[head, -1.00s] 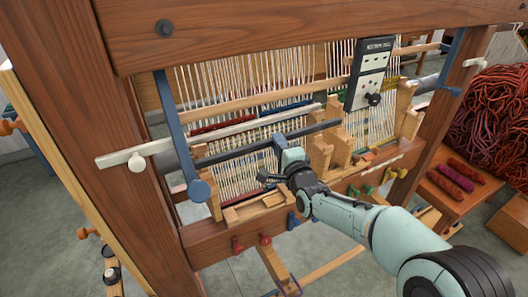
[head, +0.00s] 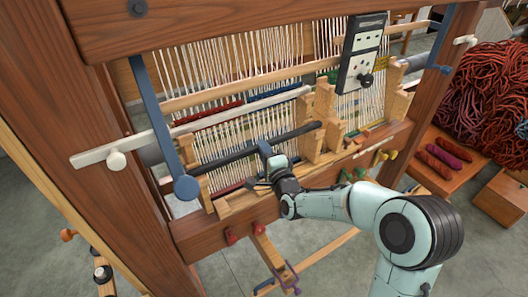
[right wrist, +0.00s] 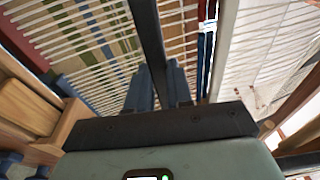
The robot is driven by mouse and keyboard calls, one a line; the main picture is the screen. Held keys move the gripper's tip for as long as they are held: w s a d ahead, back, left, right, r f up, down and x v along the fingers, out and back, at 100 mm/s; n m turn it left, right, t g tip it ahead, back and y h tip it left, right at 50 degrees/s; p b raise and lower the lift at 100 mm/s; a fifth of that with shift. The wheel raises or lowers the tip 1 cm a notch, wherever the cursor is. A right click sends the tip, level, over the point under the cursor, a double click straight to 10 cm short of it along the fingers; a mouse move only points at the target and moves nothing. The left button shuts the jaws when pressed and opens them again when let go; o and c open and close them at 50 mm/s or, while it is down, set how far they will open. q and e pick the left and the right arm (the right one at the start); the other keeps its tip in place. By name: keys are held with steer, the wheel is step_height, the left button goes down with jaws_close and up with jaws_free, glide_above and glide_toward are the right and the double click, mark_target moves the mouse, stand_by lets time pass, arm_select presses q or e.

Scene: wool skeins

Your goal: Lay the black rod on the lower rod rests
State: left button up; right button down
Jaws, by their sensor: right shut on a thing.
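The black rod (head: 230,156) lies across the front of the loom, in front of the pale warp threads and below the white bar. My right gripper (head: 268,153) is shut on it near its middle. In the right wrist view the rod (right wrist: 150,38) runs between the two blue fingers (right wrist: 158,88). The rod's right end is by notched wooden posts (head: 312,140), and its left end is near a wooden upright (head: 203,188). I cannot tell whether either end touches the lower rests. My left gripper is out of view.
The white bar (head: 215,118) with a round knob crosses above the rod. A blue lever (head: 160,120) hangs at left, and a control box (head: 361,55) hangs at right. A wooden beam (head: 205,237) runs below. Skeins (head: 440,158) lie on a stand at right.

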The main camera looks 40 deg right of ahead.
steer(key=shift+f, duration=0.2)
steer(key=c, duration=1)
jaws_free()
steer(key=b+v, duration=0.1)
steer(key=v, duration=1.1)
steer(key=shift+r, duration=0.15)
